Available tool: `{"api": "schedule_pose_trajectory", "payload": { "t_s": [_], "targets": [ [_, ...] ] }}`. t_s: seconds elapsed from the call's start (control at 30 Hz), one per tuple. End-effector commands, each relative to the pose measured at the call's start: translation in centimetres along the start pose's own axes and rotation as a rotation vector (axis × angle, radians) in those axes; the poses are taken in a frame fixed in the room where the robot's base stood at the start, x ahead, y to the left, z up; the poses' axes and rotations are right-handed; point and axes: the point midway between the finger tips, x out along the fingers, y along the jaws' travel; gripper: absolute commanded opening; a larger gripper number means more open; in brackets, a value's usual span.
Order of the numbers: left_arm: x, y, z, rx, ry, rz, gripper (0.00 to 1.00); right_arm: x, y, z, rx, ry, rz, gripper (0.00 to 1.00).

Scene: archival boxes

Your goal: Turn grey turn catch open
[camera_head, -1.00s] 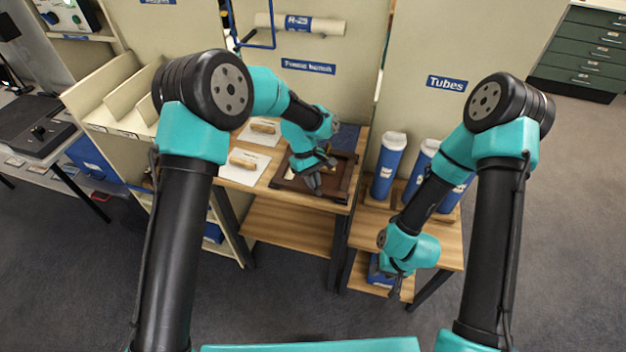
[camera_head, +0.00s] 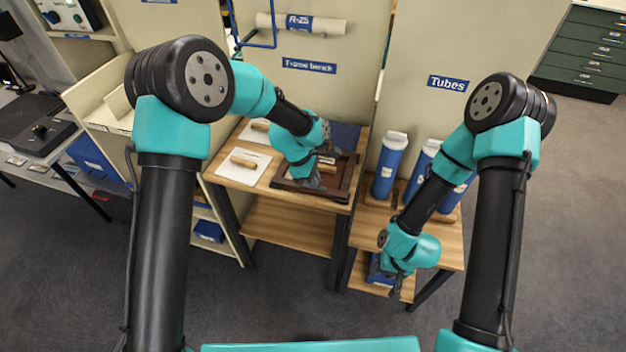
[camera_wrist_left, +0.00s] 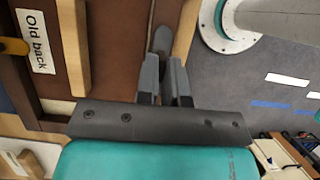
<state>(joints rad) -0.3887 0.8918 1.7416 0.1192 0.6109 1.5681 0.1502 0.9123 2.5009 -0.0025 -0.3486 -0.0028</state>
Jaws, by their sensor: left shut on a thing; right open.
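The grey turn catch (camera_wrist_left: 162,40) shows in the left wrist view as a small rounded grey piece at the dark wooden frame's edge. My left gripper (camera_wrist_left: 164,62) is shut on it, its two grey fingers close on either side. In the head view my left gripper (camera_head: 315,182) is low over the dark brown frame (camera_head: 343,190) on the bench, and the catch is hidden or too small to tell. My right gripper (camera_head: 397,287) is open and empty, low in front of the tubes shelf.
A brown panel labelled "Old back" (camera_wrist_left: 38,42) lies in the frame, with a wooden bar (camera_wrist_left: 73,45) beside it. White sheets with wooden blocks (camera_head: 245,162) lie left on the bench (camera_head: 230,180). Blue tubes (camera_head: 388,165) stand to the right.

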Motion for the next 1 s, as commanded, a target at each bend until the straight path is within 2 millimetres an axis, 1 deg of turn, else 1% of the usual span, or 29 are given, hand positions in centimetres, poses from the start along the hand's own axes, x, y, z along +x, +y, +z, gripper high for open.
{"api": "schedule_pose_trajectory", "payload": {
  "t_s": [0.4, 0.43, 0.7, 1.0],
  "targets": [
    [-0.04, 0.02, 0.01, -0.011, 0.0, 0.005, 0.0, 0.0, 0.0, 0.0, 0.0, 0.0, 0.0, 0.43],
    [-0.04, 0.02, 0.01, -0.011, 0.0, 0.005, 0.1, 0.0, 0.0, 0.0, 0.0, 0.0, 0.0, 0.43],
    [-0.02, 0.01, 0.0, -0.01, 0.0, 0.005, 0.34, 0.0, 0.0, 0.0, 0.0, 0.0, 0.0, 0.43],
    [-0.21, 0.01, 0.0, -0.01, 0.0, 0.004, 0.34, 0.0, 0.0, 0.0, 0.0, 0.0, 0.0, 0.43]
  ]
}}
